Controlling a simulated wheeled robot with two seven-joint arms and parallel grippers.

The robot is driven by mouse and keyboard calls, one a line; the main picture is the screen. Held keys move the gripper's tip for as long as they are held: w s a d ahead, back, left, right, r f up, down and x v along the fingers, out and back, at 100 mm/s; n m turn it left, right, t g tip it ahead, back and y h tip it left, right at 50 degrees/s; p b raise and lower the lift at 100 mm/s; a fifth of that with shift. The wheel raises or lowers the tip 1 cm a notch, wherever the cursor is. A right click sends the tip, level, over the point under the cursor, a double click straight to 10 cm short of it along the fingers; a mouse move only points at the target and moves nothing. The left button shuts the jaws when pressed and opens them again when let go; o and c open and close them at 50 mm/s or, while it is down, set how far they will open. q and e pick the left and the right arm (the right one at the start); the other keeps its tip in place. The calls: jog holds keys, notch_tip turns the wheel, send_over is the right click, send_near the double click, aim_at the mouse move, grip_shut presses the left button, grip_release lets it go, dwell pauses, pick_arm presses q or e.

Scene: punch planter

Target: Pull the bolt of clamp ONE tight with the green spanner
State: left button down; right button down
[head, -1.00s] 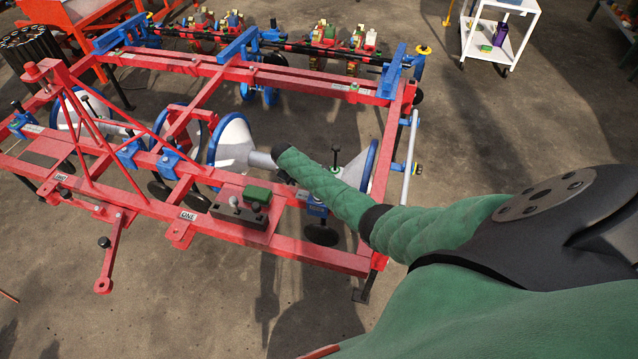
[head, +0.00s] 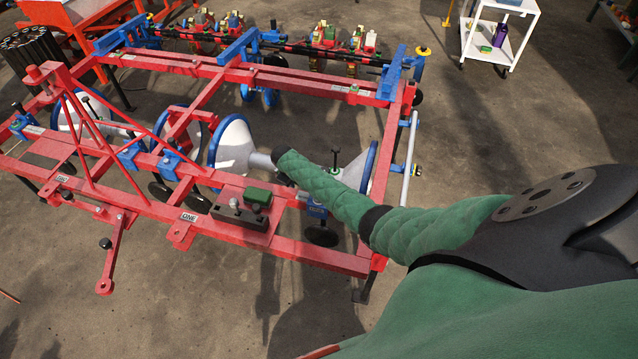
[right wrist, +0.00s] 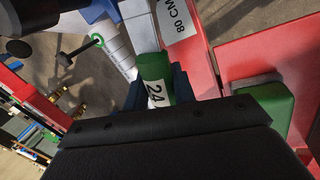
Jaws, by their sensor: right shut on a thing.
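My right gripper (right wrist: 155,92) is shut on the green spanner (right wrist: 153,68), whose handle has a white label reading "24". The spanner runs up between the dark fingers; I cannot tell whether its far end sits on a bolt. In the head view my right arm reaches in over the red frame (head: 320,252), and its sleeve end hides most of the gripper and the spanner. A plate marked ONE (head: 189,217) is on the frame's front beam. A blue clamp (head: 317,209) is just right of the gripper. My left gripper is not in view.
A green block (head: 258,196) stands on a red plate near the gripper; it also shows in the right wrist view (right wrist: 265,104). A white trolley (head: 497,40) stands at back right.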

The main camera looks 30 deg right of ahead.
jog(key=shift+r+p, duration=0.65)
jog(key=shift+r, duration=0.95)
jog(key=s+a+n, duration=0.1)
jog(key=a+n, duration=0.1)
jog(key=n, duration=0.1)
jog(key=shift+s+a+t, duration=0.3)
jog(key=shift+s+a, duration=0.05)
jog(key=shift+a, duration=0.05)
jog(key=shift+w+d+m, duration=0.4)
jog(key=shift+d+m, duration=0.2)
jog(key=shift+m, duration=0.05)
jog(key=shift+w+d+m, duration=0.35)
jog(key=shift+d+m, duration=0.2)
jog(key=shift+m, duration=0.1)
